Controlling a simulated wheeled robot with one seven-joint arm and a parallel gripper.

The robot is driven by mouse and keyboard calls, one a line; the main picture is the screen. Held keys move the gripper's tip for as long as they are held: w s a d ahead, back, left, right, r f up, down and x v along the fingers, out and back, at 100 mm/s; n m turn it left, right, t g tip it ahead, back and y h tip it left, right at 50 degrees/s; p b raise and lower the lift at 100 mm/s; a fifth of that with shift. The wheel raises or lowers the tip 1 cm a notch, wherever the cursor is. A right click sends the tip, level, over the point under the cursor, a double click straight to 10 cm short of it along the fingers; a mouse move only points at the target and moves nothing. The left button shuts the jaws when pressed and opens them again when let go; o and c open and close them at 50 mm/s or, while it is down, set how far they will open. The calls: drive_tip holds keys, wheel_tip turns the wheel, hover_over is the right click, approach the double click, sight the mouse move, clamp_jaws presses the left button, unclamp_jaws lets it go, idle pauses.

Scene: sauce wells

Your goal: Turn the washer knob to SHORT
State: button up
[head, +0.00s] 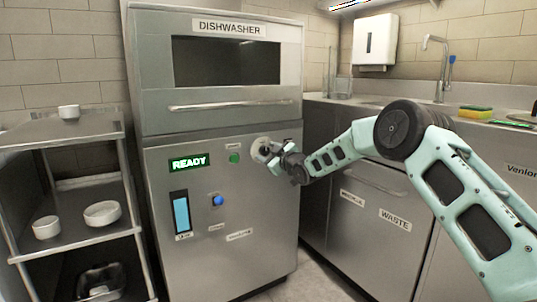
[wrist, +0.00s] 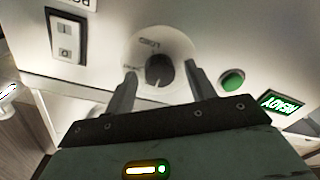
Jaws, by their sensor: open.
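The dishwasher (head: 175,225) is a steel unit with a control panel below its upper door. Its dark round knob (wrist: 160,70) sits on a white dial disc (wrist: 184,48) in the wrist view. The dial lettering is too blurred to read, so I cannot tell the knob's setting. In the head view the disc (head: 257,145) shows, partly covered by my gripper (head: 274,156). My gripper is open at the panel, with one finger on each side of the knob in the wrist view (wrist: 163,78). Gaps show beside the knob; contact is not visible.
A green button (head: 235,158) and a lit READY display (head: 188,162) are near the dial. A rocker switch (wrist: 66,38) sits on the dial's other side. A shelf rack (head: 75,129) stands left, counter cabinets right.

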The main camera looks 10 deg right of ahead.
drive_tip(key=c, duration=1)
drive_tip(key=shift+o, duration=0.2)
drive_tip(key=shift+m, duration=0.3)
drive_tip(key=shift+m+p, duration=0.75)
drive_tip(key=shift+m, duration=0.15)
drive_tip(key=m+p, duration=0.1)
drive_tip(key=m, duration=0.3)
drive_tip(key=shift+m+t+p, duration=0.3)
drive_tip(key=shift+m, duration=0.1)
drive_tip(key=m, duration=0.7)
drive_tip(key=shift+f+h+p, duration=0.15)
drive_tip(key=shift+h+p, duration=0.25)
drive_tip(key=o, duration=1)
drive_tip(key=shift+c, duration=0.2)
